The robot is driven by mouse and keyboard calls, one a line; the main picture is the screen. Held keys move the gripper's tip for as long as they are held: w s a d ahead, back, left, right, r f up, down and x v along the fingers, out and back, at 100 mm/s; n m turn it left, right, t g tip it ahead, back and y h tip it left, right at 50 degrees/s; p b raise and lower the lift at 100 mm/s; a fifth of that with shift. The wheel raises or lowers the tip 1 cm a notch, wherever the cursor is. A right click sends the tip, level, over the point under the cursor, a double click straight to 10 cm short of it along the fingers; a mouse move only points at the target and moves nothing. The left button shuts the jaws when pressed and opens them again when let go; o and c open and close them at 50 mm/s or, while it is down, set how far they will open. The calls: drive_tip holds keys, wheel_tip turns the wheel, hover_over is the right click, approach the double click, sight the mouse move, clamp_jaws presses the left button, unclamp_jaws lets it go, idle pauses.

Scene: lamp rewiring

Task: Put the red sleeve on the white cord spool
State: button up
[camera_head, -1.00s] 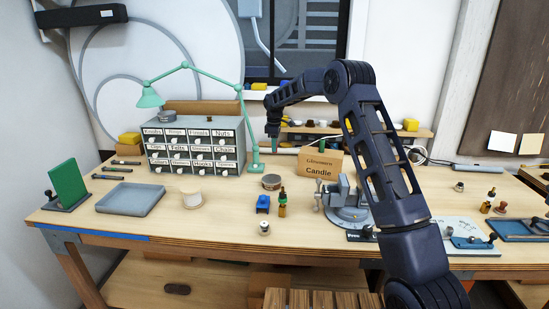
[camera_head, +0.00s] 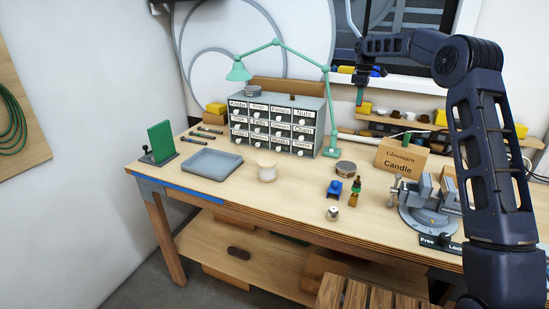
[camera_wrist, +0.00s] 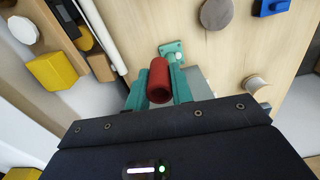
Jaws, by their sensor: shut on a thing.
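The red sleeve (camera_wrist: 159,80) is a short open tube in the wrist view. My gripper (camera_wrist: 158,92) is shut on it, with a teal finger on each side. In the head view my gripper (camera_head: 360,97) is high above the back of the bench, in front of the rear shelf; the sleeve cannot be made out there. The white cord spool (camera_head: 266,172) stands upright on the bench, in front of the drawer cabinet and well to the left of my gripper. It also appears at the right of the wrist view (camera_wrist: 255,85).
A green lamp (camera_head: 330,110) arches over the drawer cabinet (camera_head: 272,125). A grey tray (camera_head: 212,163) lies left of the spool. The bench in front of the spool is clear.

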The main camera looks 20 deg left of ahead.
wheel_tip(320, 180, up, 8)
drive_tip(key=shift+f, duration=0.1)
drive_tip(key=shift+s+a, duration=0.3)
drive_tip(key=shift+a, duration=0.2)
drive_tip(key=s+a+n, duration=0.3)
drive_tip(key=s+a, duration=1.1)
drive_tip(key=a, duration=0.3)
drive_tip(key=n, duration=0.4)
hover_over(267, 161)
wheel_tip(267, 161, down, 20)
drive_tip(key=shift+a+r, duration=0.1)
drive_tip(key=shift+r, duration=0.05)
drive_tip(key=shift+f, duration=2.55)
drive_tip(key=shift+f, duration=0.1)
drive_tip(key=o, duration=0.9)
drive_tip(key=shift+o, duration=0.2)
